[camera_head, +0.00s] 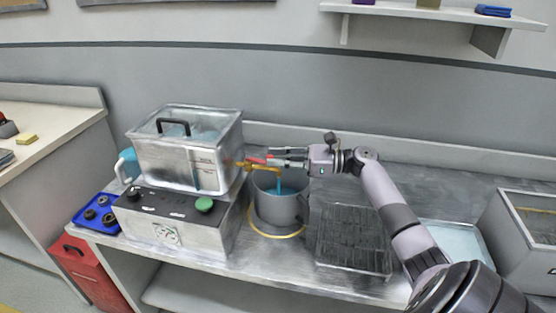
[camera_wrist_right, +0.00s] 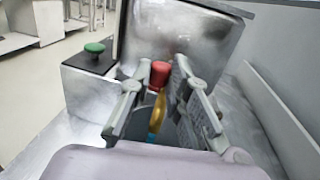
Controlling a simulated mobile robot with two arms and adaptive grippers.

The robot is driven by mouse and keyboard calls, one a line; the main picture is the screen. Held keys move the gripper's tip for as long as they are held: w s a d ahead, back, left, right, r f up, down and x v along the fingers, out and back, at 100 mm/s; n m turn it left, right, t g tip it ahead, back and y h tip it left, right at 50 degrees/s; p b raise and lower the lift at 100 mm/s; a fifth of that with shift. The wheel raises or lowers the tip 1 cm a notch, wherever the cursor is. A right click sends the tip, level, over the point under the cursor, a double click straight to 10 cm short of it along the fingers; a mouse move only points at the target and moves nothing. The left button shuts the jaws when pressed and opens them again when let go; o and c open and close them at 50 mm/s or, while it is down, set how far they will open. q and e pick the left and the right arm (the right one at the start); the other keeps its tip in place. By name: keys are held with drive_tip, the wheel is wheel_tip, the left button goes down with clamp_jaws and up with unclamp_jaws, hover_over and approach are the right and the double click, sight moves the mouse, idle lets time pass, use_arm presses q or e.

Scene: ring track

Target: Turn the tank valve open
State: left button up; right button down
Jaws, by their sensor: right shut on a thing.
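The metal tank (camera_head: 175,165) with a lid and black handle sits on a metal box at the left of the bench. Its brass valve (camera_head: 243,164) with a red handle (camera_head: 257,160) sticks out from the right side. In the right wrist view the red handle (camera_wrist_right: 160,72) shows between the fingers, with brass below it. My right gripper (camera_head: 274,157) is shut on the valve handle, which its fingers partly hide. A blue streak (camera_head: 280,187) runs below the spout into the grey pot (camera_head: 278,209). My left gripper is out of view.
The metal box (camera_head: 196,236) under the tank has a green knob (camera_head: 204,204). A blue tray (camera_head: 92,221) with dark rings is at its left. A dark rack (camera_head: 352,240) lies right of the pot. A grey bin (camera_head: 512,240) stands at the far right.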

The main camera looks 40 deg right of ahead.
drive_tip(key=c, duration=1.8)
unclamp_jaws()
drive_tip(key=shift+d, duration=0.1)
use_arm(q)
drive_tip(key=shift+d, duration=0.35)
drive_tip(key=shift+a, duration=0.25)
use_arm(e)
drive_tip(key=v, duration=1.2)
